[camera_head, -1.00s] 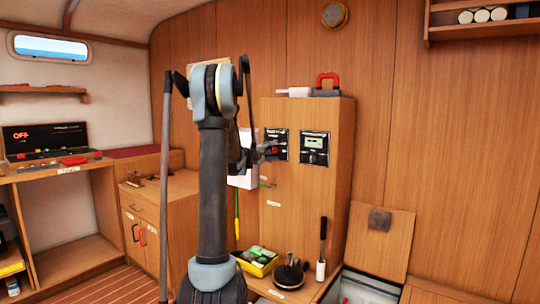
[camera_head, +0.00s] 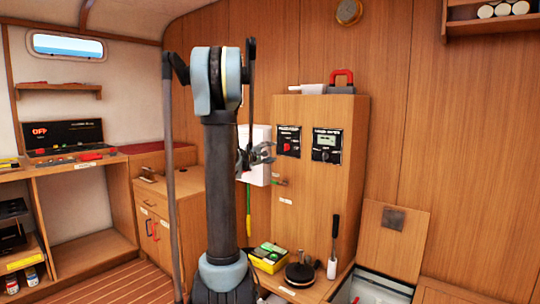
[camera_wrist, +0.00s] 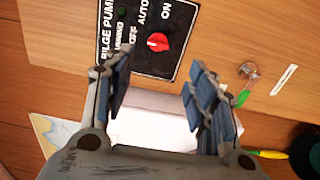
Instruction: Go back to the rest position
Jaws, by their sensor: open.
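My gripper (camera_head: 264,154) is open and empty, in front of the wood cabinet (camera_head: 320,195) and just left of the black bilge pump panel (camera_head: 288,141) in the head view. In the wrist view its two fingers are spread, with clear space between the tips (camera_wrist: 158,78). The bilge pump panel (camera_wrist: 135,32) with its red knob (camera_wrist: 158,41) lies beyond the fingertips there, apart from them. My arm stands upright in the middle of the head view and hides part of the wall and floor behind it.
A second panel with a small display (camera_head: 327,145) is right of the pump panel. A yellow tray (camera_head: 268,258), a round black item (camera_head: 299,274) and an upright black-handled tool (camera_head: 333,246) stand low by the cabinet. An open hatch (camera_head: 372,288) is at the lower right.

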